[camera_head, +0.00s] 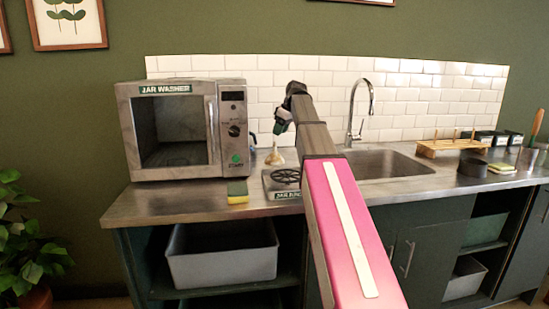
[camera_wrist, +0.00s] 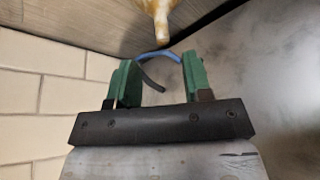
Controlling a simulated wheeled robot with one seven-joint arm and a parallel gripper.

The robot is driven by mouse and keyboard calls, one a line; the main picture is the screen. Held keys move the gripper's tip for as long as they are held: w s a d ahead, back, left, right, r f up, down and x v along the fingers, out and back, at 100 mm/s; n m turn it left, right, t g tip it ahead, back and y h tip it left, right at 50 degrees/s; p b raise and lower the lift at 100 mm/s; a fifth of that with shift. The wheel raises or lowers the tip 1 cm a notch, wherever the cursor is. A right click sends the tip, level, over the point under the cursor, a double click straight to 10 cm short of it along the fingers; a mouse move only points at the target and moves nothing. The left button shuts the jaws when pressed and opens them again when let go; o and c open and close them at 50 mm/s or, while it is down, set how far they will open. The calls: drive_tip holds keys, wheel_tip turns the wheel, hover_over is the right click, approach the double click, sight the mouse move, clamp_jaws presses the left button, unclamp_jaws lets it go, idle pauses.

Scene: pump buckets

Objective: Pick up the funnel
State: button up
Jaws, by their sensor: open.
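A pale cream-yellow funnel (camera_head: 274,157) stands on the steel counter just right of the microwave, its wide end down and its narrow spout up. In the wrist view, part of the funnel (camera_wrist: 158,12) shows at the top edge as a yellowish, stained narrow shape; the rest is out of frame. My gripper (camera_head: 282,124) is above and slightly right of the funnel in the head view. In the wrist view, its two green fingers (camera_wrist: 159,68) are apart with nothing held. The funnel lies beyond the fingertips, not between them.
A jar-washer microwave (camera_head: 185,128) stands left. A round black grate (camera_head: 286,176) on a steel plate lies in front of the funnel. The sink (camera_head: 380,164) and tap (camera_head: 361,100) are right. A blue curved item (camera_wrist: 158,55) shows beyond the fingers.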

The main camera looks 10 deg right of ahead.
sight(274, 146)
drive_tip(key=shift+x, duration=3.35)
drive_tip(key=shift+s, duration=0.2)
clamp_jaws()
